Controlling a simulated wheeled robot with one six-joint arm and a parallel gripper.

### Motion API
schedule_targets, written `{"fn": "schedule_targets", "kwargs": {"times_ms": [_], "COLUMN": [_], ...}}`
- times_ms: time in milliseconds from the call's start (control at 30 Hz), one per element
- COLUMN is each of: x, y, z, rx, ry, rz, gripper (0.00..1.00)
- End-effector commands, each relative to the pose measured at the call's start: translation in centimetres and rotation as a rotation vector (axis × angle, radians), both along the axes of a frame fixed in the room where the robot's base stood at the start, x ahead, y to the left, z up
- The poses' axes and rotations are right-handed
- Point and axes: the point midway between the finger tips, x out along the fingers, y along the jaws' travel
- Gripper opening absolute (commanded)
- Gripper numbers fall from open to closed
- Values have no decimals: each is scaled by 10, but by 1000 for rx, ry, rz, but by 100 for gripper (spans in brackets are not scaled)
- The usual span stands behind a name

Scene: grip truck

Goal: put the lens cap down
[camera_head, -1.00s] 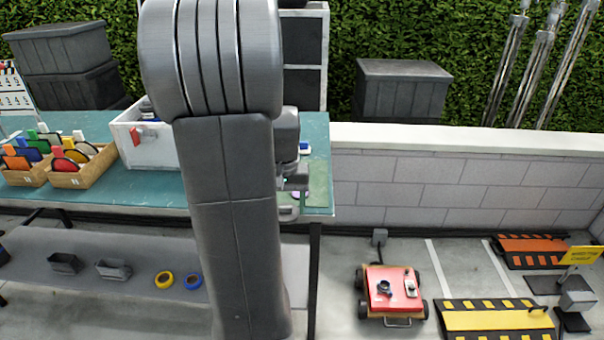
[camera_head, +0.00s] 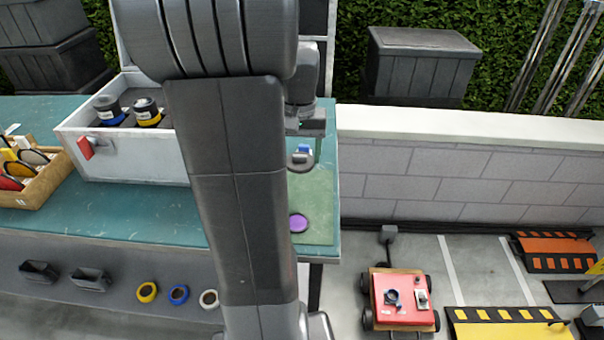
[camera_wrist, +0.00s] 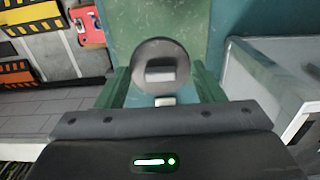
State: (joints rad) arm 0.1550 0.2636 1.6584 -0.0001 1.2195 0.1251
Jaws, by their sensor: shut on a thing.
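The lens cap, a round grey disc with a raised block on it (camera_wrist: 160,66), is between the two green fingers of my gripper (camera_wrist: 161,84) in the wrist view. My gripper (camera_head: 304,150) is shut on it, pointing down over the right end of the teal table (camera_head: 130,210). The cap also shows in the head view (camera_head: 299,164), just right of my arm. It is over the green mat (camera_head: 322,200); whether it touches the mat I cannot tell. A purple disc (camera_head: 298,223) lies on the mat, nearer the front edge and apart from the cap.
A small blue and white object (camera_head: 304,148) is close behind the cap. A white bin (camera_head: 130,158) with dark round items stands left of my arm, beside a wooden box of coloured discs (camera_head: 35,190). A red cart (camera_head: 398,297) stands on the floor right of the table.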

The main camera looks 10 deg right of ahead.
Motion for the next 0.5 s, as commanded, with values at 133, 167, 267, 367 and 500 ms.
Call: {"fn": "schedule_targets", "kwargs": {"times_ms": [133,167,267,367,500], "x": [0,-1,-1,-1,-1], "y": [0,0,0,0,0], "z": [-12,-18,-38,-53,-66], "rx": [1,1,1,1,1], "ry": [4,4,6,4,3], "rz": [0,0,0,0,0], "gripper": [41,41,41,41,41]}}
